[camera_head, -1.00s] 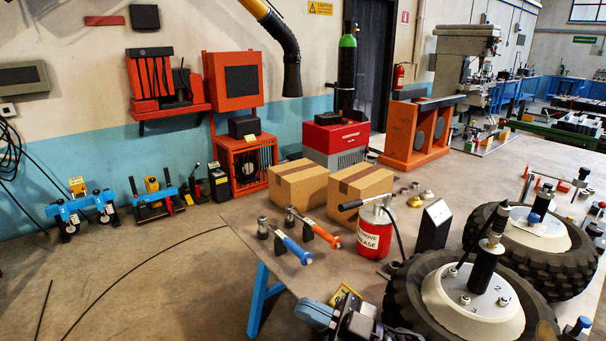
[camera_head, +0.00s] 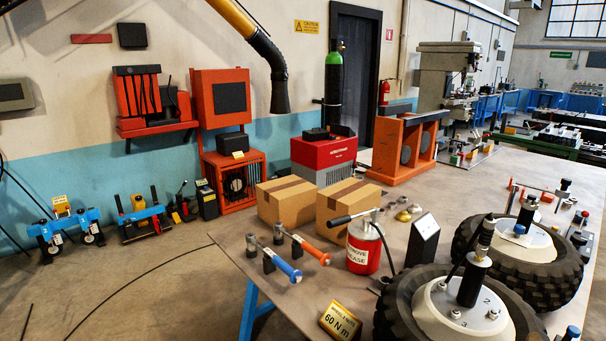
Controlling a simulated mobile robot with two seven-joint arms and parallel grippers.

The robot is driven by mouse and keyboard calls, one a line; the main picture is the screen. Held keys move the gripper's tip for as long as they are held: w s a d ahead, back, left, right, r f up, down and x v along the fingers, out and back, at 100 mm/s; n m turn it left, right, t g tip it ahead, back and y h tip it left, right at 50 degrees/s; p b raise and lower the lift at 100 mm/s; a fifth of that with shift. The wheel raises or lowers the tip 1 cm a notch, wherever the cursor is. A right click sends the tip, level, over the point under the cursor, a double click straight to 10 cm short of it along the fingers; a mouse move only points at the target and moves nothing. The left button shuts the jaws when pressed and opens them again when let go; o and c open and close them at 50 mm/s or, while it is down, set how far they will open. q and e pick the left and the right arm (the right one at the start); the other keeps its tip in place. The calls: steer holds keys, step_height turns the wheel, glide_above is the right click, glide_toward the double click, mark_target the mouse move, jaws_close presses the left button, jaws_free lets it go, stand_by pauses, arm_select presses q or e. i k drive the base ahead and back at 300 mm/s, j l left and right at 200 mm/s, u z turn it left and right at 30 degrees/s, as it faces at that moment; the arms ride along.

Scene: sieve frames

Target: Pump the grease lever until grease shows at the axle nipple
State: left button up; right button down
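A red grease pot (camera_head: 364,255) with a partly readable white label stands on the table, upright. Its pump lever (camera_head: 352,216) slants slightly up to the right from a black grip at its left end. A black hose (camera_head: 386,243) runs down from the pot's right side. The near wheel (camera_head: 405,300) lies flat with a pale hub (camera_head: 440,308). A black cylinder with a metal top (camera_head: 474,280) stands on that hub, and a thin dark line curves beside it. I cannot make out a nipple or any grease there. Neither of my grippers is in view.
A second wheel (camera_head: 560,268) lies behind right. A dark upright panel (camera_head: 422,241) stands between pot and near wheel. Two cardboard boxes (camera_head: 285,203) stand behind the pot. Blue and orange-handled tools (camera_head: 290,272) lie left. A 60 N m sign (camera_head: 340,321) stands at the front edge.

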mark_target(341, 221)
steer(key=i+j+z, duration=0.15)
steer(key=z, duration=0.55)
steer(key=i+j+z, duration=0.15)
steer(key=j+z, duration=0.1)
steer(key=j, duration=0.3)
steer(key=i+j+z, duration=0.15)
steer(key=j, duration=0.15)
steer(key=i+j, duration=0.1)
steer(key=j, duration=0.25)
steer(key=i+j, duration=0.1)
steer(key=j, duration=0.25)
steer(key=i+j, duration=0.15)
steer(key=j, duration=0.2)
steer(key=i+j+z, duration=0.1)
steer(key=j, duration=0.25)
steer(key=i+j, duration=0.1)
steer(key=j, duration=0.25)
